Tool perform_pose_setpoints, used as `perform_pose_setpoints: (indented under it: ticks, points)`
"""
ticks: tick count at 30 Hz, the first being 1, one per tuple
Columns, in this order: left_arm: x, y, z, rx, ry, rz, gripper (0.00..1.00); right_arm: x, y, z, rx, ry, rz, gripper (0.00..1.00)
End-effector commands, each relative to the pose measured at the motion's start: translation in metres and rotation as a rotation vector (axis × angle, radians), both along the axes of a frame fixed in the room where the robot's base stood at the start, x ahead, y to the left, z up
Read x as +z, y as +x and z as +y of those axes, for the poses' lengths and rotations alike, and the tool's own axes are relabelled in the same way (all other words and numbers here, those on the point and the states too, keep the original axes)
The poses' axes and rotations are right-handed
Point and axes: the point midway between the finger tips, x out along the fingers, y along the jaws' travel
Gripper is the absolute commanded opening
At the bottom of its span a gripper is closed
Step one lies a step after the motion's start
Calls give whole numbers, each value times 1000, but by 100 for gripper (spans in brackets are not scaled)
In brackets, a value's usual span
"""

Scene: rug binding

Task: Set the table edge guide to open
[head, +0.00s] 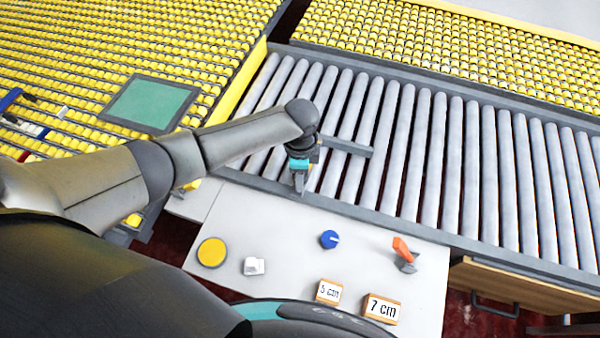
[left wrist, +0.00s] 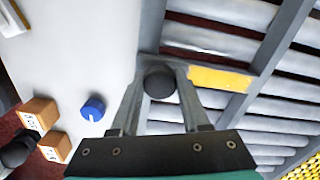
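The edge guide bar (head: 345,146) is a short dark grey bar lying across the rollers of the roller table (head: 425,160), at its near left part. In the left wrist view a yellow strip (left wrist: 222,78) shows beside a dark round knob (left wrist: 160,83), at the table's near rail. My left gripper (head: 299,180) is at this rail, pointing down. In the left wrist view its fingers (left wrist: 161,92) stand on either side of the knob. I cannot tell whether they press on it. In the head view the arm hides the knob. My right gripper is not in view.
A pale panel in front carries a yellow disc (head: 211,252), a white switch (head: 254,266), a blue knob (head: 329,239) and an orange lever (head: 403,248). Blocks marked 5 cm (head: 328,292) and 7 cm (head: 382,308) stand at its front. A green-topped plate (head: 148,103) lies on yellow rollers.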

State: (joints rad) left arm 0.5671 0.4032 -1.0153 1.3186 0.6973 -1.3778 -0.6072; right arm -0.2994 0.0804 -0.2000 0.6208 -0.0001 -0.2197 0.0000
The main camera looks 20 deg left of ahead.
Motion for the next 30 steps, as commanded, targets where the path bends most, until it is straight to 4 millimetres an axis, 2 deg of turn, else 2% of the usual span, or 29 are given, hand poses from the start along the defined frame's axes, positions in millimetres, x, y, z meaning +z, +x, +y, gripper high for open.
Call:
perform_pose_setpoints:
  ticks: [1, 11, 30]
  points:
    - [0, 0, 0, 0, 0, 1, 36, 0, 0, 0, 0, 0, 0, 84]
    - [0, -1, 0, 0, 1, 2, 0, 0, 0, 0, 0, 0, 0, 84]
    - [0, -1, 0, 0, 0, 3, 0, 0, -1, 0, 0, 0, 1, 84]
